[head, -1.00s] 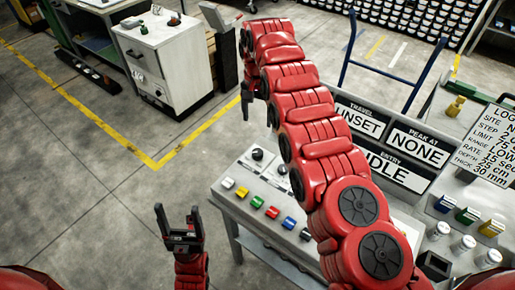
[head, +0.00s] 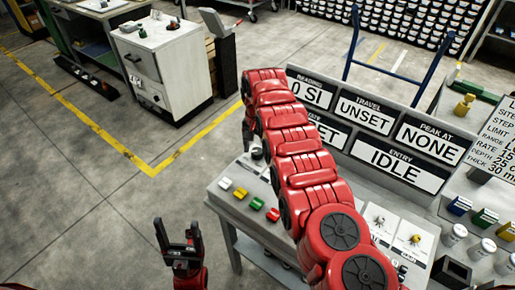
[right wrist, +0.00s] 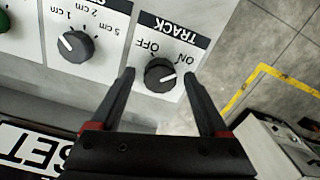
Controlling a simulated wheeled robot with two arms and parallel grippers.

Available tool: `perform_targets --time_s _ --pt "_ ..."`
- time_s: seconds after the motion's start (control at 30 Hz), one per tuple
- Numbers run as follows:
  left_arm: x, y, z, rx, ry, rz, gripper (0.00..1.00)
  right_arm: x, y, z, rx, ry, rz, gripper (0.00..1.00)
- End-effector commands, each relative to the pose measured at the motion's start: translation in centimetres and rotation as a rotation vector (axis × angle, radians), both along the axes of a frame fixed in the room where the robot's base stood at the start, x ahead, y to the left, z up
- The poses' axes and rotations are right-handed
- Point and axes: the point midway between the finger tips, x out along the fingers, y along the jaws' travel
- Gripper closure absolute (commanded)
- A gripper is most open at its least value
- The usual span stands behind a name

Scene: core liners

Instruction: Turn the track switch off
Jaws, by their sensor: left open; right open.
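The track switch is a black rotary knob (right wrist: 160,75) on a white plate marked TRACK, OFF and ON, upside down in the right wrist view. Its white pointer line is turned toward the ON side. My right gripper (right wrist: 159,74) is open, with one finger on each side of the knob and gaps showing beside it. In the head view the right gripper (head: 247,132) is mostly hidden behind my red arm, above the left end of the console (head: 225,205). My left gripper (head: 177,232) is open and empty, left of the console.
A second black knob (right wrist: 75,46) with cm marks sits beside the TRACK plate. Coloured buttons (head: 256,203) line the console's front. Display panels reading UNSET (head: 366,112) and IDLE (head: 396,167) stand behind. A grey cabinet (head: 165,65) stands back left; floor between is clear.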

Motion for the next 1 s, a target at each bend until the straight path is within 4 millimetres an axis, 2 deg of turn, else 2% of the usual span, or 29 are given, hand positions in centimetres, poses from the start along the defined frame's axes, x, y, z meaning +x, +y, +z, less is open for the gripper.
perform_targets --time_s 0.27,0.6,0.7,1.0 --pt "0.00 0.00 0.00 0.000 0.000 0.000 0.27 0.02 -0.01 -0.10 0.001 0.000 0.000 0.24" --pt "0.00 0.00 0.00 0.000 0.000 0.000 0.27 0.01 -0.01 -0.09 0.000 0.000 0.000 0.85" --pt "0.01 0.00 -0.01 0.000 0.000 0.000 0.27 0.01 -0.01 -0.08 0.000 0.000 0.000 1.00" --pt "0.00 0.00 0.13 0.000 0.000 0.000 0.27 0.01 -0.01 -0.03 0.000 0.000 0.029 1.00"
